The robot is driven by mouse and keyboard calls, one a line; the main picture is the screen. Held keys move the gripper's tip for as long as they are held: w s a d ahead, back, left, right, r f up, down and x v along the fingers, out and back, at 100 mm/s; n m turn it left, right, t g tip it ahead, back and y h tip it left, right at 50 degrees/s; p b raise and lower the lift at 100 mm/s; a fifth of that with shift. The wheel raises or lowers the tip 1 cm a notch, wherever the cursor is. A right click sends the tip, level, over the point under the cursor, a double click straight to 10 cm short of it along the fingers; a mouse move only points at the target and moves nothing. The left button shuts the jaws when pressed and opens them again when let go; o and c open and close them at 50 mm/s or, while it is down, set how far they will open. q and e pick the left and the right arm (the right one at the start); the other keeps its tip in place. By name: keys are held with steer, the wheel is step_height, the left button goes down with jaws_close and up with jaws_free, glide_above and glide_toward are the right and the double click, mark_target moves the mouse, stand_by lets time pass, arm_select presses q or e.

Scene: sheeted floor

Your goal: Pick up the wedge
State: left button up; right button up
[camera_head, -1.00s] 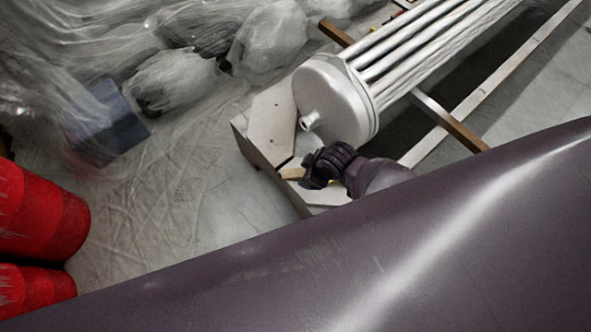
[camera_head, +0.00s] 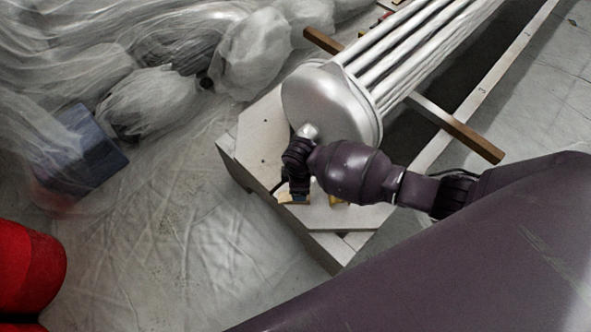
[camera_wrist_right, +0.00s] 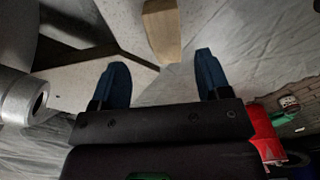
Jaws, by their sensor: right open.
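The wedge (camera_wrist_right: 162,32) is a tan wooden piece at the top middle of the right wrist view. It lies on the pale board, its near end in line with the gap between my fingertips. In the head view a small tan part of it (camera_head: 291,199) shows by the gripper; the rest is hidden. My right gripper (camera_wrist_right: 162,66) is open, with two dark blue fingers apart and nothing held between them. In the head view it (camera_head: 288,190) points down at the board beside the wedge. My left gripper is not in view.
A silver tube bundle with a round end cap (camera_head: 325,103) lies on the pale board (camera_head: 258,135), close to my right wrist. Wooden crossbars (camera_head: 455,132) stick out beside it. Plastic-wrapped bundles (camera_head: 250,55), a blue box (camera_head: 80,160) and red cylinders (camera_head: 28,272) are at left.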

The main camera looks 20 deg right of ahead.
mark_target(284, 198)
step_height(284, 198, down, 2)
steer(key=shift+s+f, duration=0.1)
steer(key=f+b, duration=0.1)
steer(key=f, duration=0.1)
steer(key=f+b, duration=0.1)
steer(key=f, duration=0.1)
steer(key=shift+s+a+f+b, duration=0.1)
steer(key=shift+s+a+b, duration=0.2)
steer(key=shift+a+b, duration=0.05)
steer(key=shift+w+f, duration=0.2)
steer(key=shift+f, duration=0.15)
steer(key=shift+w+r, duration=0.1)
steer(key=c, duration=1)
